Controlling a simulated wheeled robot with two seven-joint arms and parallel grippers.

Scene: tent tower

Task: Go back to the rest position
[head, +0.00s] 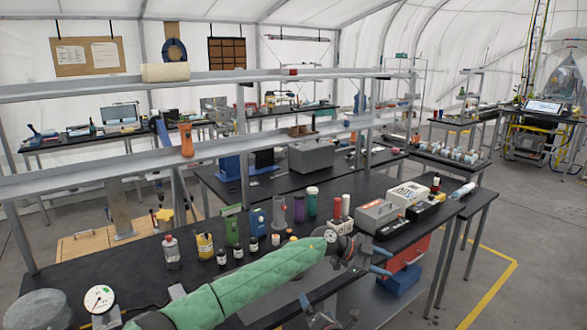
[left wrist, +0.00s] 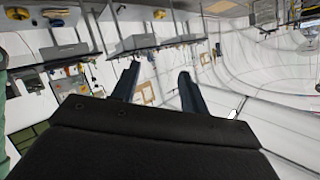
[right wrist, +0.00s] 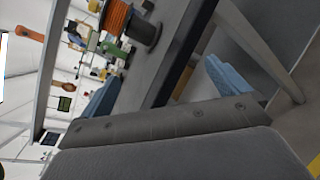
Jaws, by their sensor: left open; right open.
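My left arm in its green sleeve reaches across the front of the black bench (head: 140,262) in the head view. My left gripper (head: 379,260) is open and empty at the bench's right front. Its two dark blue fingers stand apart in the left wrist view (left wrist: 158,88), with nothing between them. My right gripper (head: 320,312) shows only in part at the bottom edge of the head view. In the right wrist view its blue fingers (right wrist: 155,88) are wide apart, with no object held between them.
Bottles and jars (head: 204,245) stand on the bench behind my left arm. Grey and white instrument boxes (head: 378,215) stand near the left gripper. A red bin (head: 405,254) and a blue bin (head: 400,280) are under the bench. Open floor (head: 520,225) lies to the right.

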